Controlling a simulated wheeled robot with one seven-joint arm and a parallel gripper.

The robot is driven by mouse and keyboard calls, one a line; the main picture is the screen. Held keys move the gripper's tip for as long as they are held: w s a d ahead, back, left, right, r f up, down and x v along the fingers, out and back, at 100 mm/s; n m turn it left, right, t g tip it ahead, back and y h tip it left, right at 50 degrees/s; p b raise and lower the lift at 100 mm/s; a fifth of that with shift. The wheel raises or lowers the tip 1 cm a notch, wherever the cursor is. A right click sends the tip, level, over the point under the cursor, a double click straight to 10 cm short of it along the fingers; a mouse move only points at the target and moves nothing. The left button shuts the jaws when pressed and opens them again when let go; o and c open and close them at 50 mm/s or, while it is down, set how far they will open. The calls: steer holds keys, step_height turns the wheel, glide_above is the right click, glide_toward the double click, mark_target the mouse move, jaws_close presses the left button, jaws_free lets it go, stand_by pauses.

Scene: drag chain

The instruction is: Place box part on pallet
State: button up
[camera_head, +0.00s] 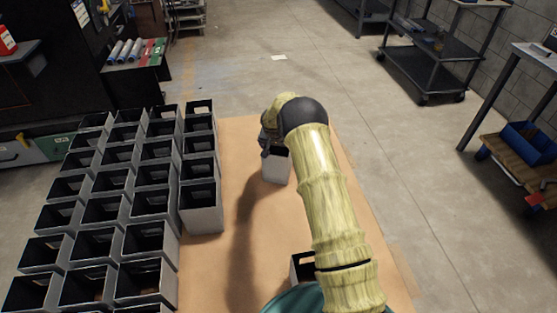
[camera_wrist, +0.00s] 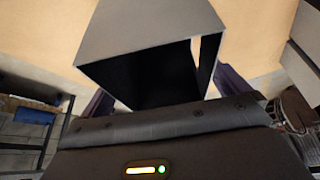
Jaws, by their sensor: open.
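A grey box part (camera_head: 277,168), open at the top, stands on the tan pallet surface (camera_head: 235,160), right of the rows of similar boxes. My gripper (camera_head: 268,143) is at this box's top, partly hidden by my wrist. In the wrist view the box part (camera_wrist: 150,35) fills the middle, its dark open end facing the camera. A dark finger shows on each side of it. The jaws are open around the box; whether a finger touches it I cannot tell.
Several rows of grey open boxes (camera_head: 105,210) stand close together on the left. Another box (camera_head: 303,268) stands at the front, partly hidden by my arm. Tan surface is clear behind the box part and between it and the rows. A dark cart (camera_head: 430,65) stands back right.

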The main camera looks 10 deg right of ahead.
steer(key=shift+f, duration=0.25)
stand_by(0.3)
steer(key=c, duration=1.7)
steer(key=shift+r, duration=0.15)
step_height(320, 180, up, 10)
steer(key=shift+r+p, duration=0.2)
steer(key=shift+p, duration=0.5)
